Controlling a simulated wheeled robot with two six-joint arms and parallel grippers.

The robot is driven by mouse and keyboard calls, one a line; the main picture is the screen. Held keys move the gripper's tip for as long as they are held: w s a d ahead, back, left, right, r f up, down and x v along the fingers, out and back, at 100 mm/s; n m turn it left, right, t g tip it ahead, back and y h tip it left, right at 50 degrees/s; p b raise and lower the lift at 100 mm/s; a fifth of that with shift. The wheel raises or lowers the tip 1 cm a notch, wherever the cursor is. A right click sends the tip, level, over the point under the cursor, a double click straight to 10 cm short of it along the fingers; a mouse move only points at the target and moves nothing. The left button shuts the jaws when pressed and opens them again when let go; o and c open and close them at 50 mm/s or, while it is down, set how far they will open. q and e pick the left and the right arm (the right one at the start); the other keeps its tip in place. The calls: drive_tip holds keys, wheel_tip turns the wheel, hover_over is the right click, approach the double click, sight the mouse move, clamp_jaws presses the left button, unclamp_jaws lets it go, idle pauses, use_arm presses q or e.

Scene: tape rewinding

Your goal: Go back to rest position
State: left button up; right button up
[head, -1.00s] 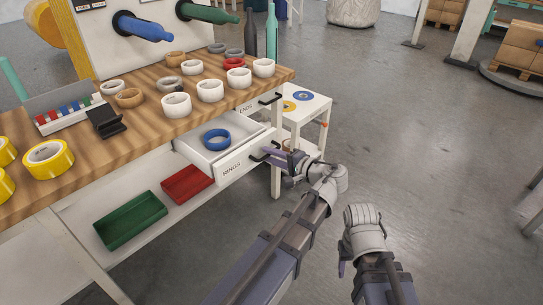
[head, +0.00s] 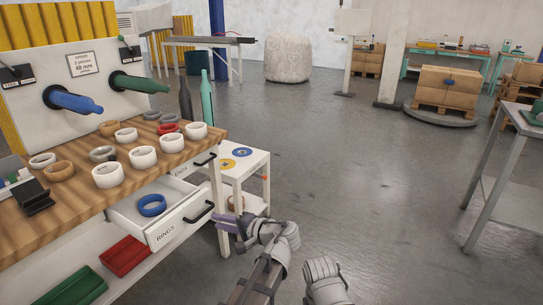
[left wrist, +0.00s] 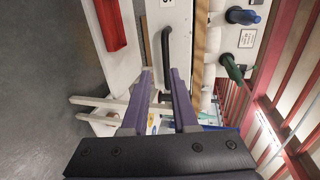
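My left gripper (head: 236,222) is in front of the open drawer (head: 168,232), just to the right of its black handle (head: 198,212) in the head view. In the left wrist view my left gripper (left wrist: 160,88) has its two purple fingers apart with nothing between them. The handle (left wrist: 167,50) shows there ahead of the fingers, apart from them. The drawer is labelled RINGS and holds a blue ring (head: 152,205). My right arm's end (head: 326,280) is low in the head view, right of the left one; its fingers cannot be made out.
The wooden bench (head: 75,202) carries several white rolls (head: 143,156), brown and grey rings, and bottles. Red (head: 124,256) and green (head: 78,290) bins sit on the shelf below. A small white table (head: 240,165) stands beside the bench.

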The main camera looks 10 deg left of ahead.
use_arm(q)
drive_tip(key=s+d+f+g+h, duration=0.6)
drive_tip(key=s+d+f+h, duration=0.7)
drive_tip(key=s+d+f, duration=0.45)
wheel_tip(320, 180, up, 33)
drive_tip(key=p, duration=3.1)
drive_tip(key=shift+s+d+f+n+p, duration=0.2)
drive_tip(key=shift+s+d+n+p, duration=0.05)
drive_tip(key=shift+d+n+p, duration=0.1)
